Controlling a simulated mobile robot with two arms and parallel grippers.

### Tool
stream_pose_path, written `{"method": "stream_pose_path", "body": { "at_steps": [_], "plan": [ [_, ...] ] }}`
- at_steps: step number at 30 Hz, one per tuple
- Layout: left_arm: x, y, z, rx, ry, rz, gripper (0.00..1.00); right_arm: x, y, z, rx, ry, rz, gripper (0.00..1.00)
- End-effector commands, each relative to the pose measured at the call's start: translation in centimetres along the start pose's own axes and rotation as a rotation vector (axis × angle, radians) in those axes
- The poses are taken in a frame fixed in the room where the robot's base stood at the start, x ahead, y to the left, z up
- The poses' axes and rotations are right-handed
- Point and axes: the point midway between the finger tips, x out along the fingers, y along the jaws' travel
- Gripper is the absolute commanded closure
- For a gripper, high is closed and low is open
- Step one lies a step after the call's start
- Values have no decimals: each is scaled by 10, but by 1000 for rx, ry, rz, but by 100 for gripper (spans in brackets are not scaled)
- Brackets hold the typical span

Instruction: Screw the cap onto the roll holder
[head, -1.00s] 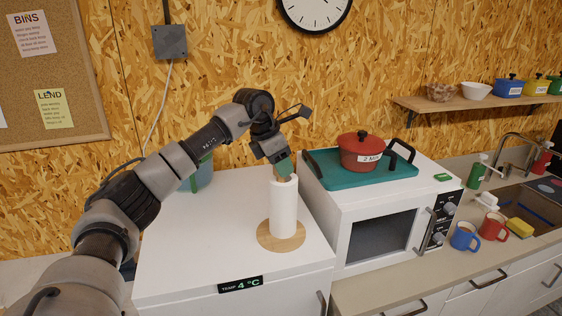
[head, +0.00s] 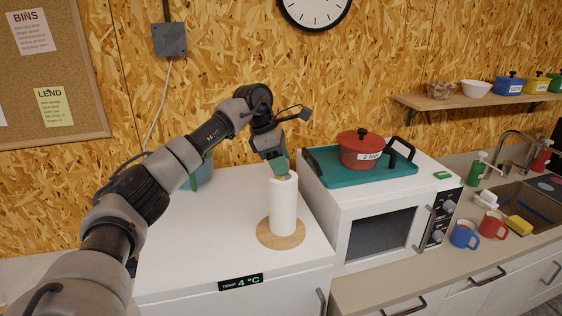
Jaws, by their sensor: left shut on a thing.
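The roll holder has a round wooden base (head: 266,236) and stands upright on the white fridge top. A white paper roll (head: 284,208) sits on it and hides its post. My left gripper (head: 281,174) comes down from above onto the top of the roll. It is shut on a small wooden piece, seemingly the cap (head: 283,178), mostly hidden by the fingers. The cap is at the top centre of the roll; I cannot tell whether it touches the post. My right gripper is not in view.
The white fridge top (head: 200,235) is clear in front and left of the holder. A bluish container (head: 204,172) stands behind my left arm. A white microwave (head: 350,205) with a teal tray (head: 325,171) and red pot (head: 361,150) stands close on the right.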

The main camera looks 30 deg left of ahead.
Motion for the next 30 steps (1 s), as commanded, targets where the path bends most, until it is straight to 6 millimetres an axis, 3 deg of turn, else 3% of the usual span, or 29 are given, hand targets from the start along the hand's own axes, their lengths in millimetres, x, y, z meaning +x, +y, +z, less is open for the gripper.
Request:
{"method": "stream_pose_path", "body": {
  "at_steps": [13, 21, 28, 29, 30],
  "plan": [
    [1, 0, 0, 89, 2, -38, 86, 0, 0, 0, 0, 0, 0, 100],
    [1, 0, 0, 286, 2, -121, 86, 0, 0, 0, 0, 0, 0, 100],
    [2, 0, 0, 302, 2, -127, 86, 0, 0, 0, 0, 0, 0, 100],
    [2, 0, 0, 301, 2, -127, 58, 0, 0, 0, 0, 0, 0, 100],
    [2, 0, 0, 301, 2, -127, 52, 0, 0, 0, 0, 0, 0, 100]
  ]
}}
